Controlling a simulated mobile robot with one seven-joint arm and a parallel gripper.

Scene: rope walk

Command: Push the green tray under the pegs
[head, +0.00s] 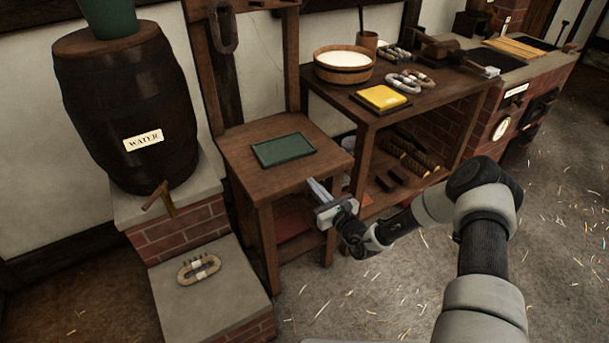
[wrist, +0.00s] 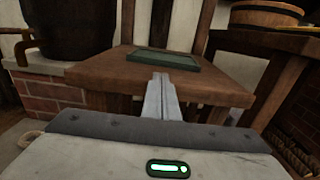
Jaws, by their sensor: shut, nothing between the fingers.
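The green tray (head: 283,150) lies flat on a small wooden table (head: 240,161). In the wrist view the tray (wrist: 164,60) sits on the tabletop beyond my fingers. My gripper (head: 315,184) is shut and empty, at the near edge of that table, with its fingers pointing toward the tray and apart from it. The shut fingers also show in the wrist view (wrist: 161,84). Wooden uprights rise at the back of the table, with a dark ring-shaped thing (head: 223,28) hanging on the left one. I cannot make out the pegs clearly.
A barrel labelled WATER (head: 128,108) stands on a brick base at the left. A rope coil (head: 198,268) lies on the low step. The longer bench at the right holds a wooden tub (head: 344,73), a yellow item (head: 381,98) and rope coils. The small tabletop around the tray is clear.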

